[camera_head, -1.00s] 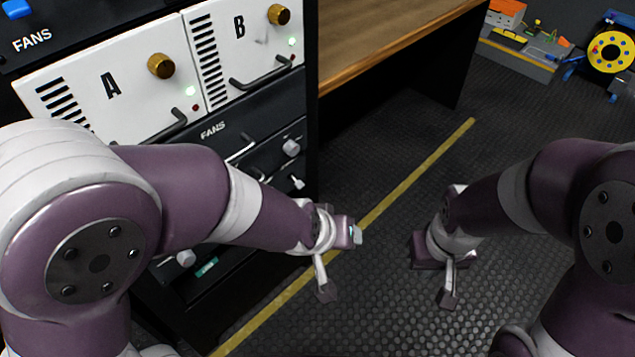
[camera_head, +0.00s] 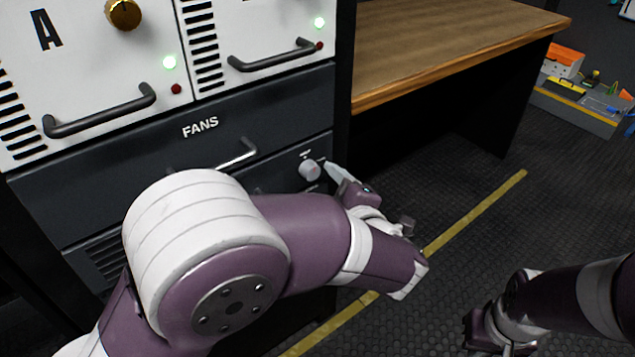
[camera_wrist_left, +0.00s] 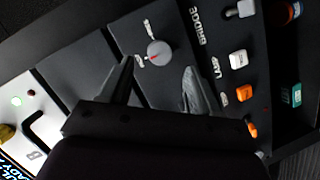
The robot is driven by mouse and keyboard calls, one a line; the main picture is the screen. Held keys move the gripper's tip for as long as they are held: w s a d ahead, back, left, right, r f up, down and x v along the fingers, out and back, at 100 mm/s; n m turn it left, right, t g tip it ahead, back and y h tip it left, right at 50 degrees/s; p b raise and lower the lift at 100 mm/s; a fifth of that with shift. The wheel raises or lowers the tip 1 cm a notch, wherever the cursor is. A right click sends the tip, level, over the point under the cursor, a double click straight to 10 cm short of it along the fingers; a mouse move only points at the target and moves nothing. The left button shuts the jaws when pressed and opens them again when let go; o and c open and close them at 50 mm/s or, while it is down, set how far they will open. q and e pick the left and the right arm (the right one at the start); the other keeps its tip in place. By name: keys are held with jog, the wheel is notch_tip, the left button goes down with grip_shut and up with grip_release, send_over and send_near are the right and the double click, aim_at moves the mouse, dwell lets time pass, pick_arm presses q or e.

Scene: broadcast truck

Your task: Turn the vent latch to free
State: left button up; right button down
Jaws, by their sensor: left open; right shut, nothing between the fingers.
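A round grey knob with a red pointer line, likely the vent latch, is on the dark front panel right of the FANS label in the head view (camera_head: 309,170). It also shows in the left wrist view (camera_wrist_left: 158,52), with small markings around it that I cannot read. My left gripper (camera_head: 335,175) is open close to the knob; in the left wrist view (camera_wrist_left: 158,68) its fingers lie on either side of the knob's line. I cannot tell whether they touch it. My right gripper (camera_head: 488,335) is low at the bottom right, away from the panel, its fingers partly hidden.
A metal handle (camera_head: 237,154) is left of the knob. White rack units with dark handles (camera_head: 100,112) are above. In the wrist view, a switch (camera_wrist_left: 240,10), a white button (camera_wrist_left: 238,59) and orange buttons (camera_wrist_left: 245,93) are near the right finger. A wooden desk (camera_head: 440,45) stands right.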

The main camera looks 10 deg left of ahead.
aim_at(315, 174)
pick_arm(q)
jog(key=b+x, duration=0.1)
jog(key=x, duration=0.4)
jog(key=shift+w+a, duration=0.1)
jog(key=shift+w, duration=0.05)
